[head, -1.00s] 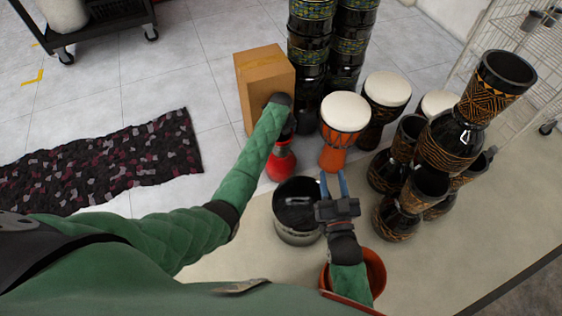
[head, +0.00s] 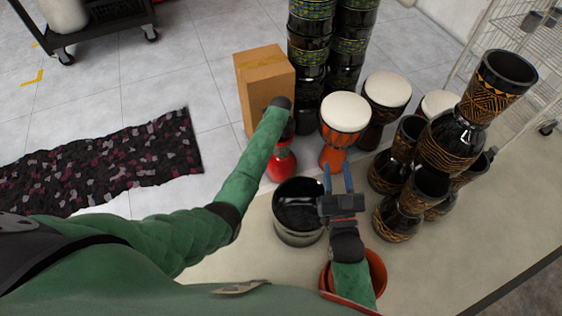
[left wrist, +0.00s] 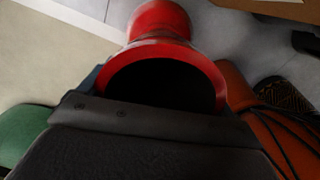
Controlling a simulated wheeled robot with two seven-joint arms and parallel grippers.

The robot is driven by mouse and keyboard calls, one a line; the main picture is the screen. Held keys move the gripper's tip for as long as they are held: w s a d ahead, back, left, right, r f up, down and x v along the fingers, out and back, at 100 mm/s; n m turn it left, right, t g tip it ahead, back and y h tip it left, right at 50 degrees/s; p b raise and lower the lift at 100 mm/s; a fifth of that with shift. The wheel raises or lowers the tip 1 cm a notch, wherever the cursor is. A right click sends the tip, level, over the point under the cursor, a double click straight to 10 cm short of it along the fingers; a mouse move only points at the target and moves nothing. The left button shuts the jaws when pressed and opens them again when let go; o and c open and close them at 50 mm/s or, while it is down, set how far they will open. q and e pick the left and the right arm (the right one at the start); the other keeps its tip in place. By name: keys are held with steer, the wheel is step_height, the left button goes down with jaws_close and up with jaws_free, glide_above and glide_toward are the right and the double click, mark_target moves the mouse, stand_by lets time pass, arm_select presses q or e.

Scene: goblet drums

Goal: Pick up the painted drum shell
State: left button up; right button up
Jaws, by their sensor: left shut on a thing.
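The painted drum shell (head: 281,165) is glossy red and stands upright on the floor in the head view, right of my left forearm and by the cardboard box. In the left wrist view its red rim and dark open mouth (left wrist: 165,82) fill the middle, with the narrower red part above. My left gripper (head: 287,124) is shut on the shell near its mouth. Its fingers are mostly hidden by my wrist in the head view. My right gripper (head: 338,180) is open and empty, its blue fingers apart, beside the dark round vessel.
A cardboard box (head: 265,82) stands behind the shell. An orange drum with a white head (head: 345,112) stands close on its right. A dark open vessel (head: 297,212) is in front. Stacked black drums (head: 468,115) stand at right.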

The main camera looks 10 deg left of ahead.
arm_select(q)
steer(key=shift+c, duration=0.7)
steer(key=shift+r, duration=0.15)
